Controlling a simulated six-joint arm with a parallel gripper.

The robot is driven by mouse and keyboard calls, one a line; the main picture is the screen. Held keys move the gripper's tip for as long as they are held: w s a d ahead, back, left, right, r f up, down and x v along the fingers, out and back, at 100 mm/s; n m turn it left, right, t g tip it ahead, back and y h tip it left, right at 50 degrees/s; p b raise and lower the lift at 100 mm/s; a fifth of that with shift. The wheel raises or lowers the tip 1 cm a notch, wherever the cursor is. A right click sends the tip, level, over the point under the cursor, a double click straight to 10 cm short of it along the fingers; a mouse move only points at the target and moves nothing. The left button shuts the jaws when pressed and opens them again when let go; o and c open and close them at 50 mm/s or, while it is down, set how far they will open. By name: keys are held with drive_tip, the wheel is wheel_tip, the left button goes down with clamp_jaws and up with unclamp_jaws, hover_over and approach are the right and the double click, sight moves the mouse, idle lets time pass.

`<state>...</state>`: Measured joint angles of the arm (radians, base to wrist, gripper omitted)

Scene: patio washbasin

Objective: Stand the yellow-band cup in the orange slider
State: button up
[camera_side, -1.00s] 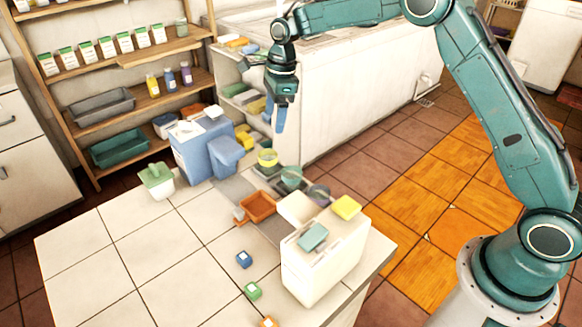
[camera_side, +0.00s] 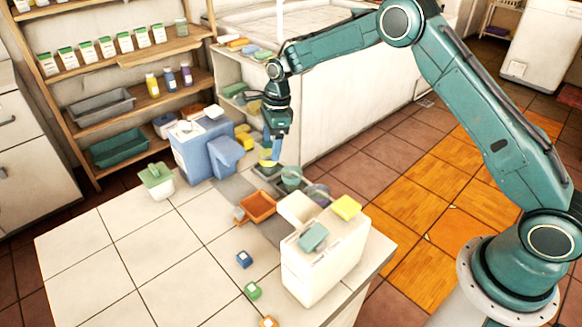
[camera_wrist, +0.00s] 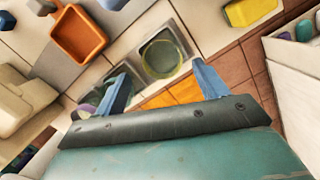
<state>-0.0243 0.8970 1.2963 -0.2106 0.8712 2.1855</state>
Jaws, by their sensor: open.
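The yellow-band cup (camera_side: 265,157) stands in a dark holder at the far end of the counter, partly hidden by my gripper (camera_side: 275,160). In the wrist view, the cup (camera_wrist: 160,58) shows from above with an olive-green inside, on a grey square. My gripper (camera_wrist: 160,69) is open, its blue fingers on either side of the cup in that view. I cannot tell whether they touch it. The orange slider (camera_side: 258,206), a shallow open tray, lies nearer on the counter; the wrist view shows it empty (camera_wrist: 78,36) at upper left.
A teal cup (camera_side: 291,176) and a purple cup (camera_side: 318,193) stand in the same row. A white box (camera_side: 322,264) with a teal block on top stands right of the slider. A blue bin (camera_side: 200,150) is at the back left. The left counter is mostly clear.

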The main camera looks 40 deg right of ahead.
sight(268, 156)
drive_tip(key=shift+f, duration=0.1)
drive_tip(key=shift+w+a+f, duration=0.15)
drive_tip(key=shift+f, duration=0.7)
drive_tip(key=shift+w+a+f, duration=0.1)
drive_tip(key=shift+f, duration=0.7)
drive_tip(key=shift+w+a+f, duration=0.15)
drive_tip(key=shift+f, duration=0.7)
drive_tip(key=c, duration=1.1)
drive_tip(key=shift+r, duration=0.15)
wheel_tip(268, 156, up, 20)
drive_tip(key=shift+f, duration=0.1)
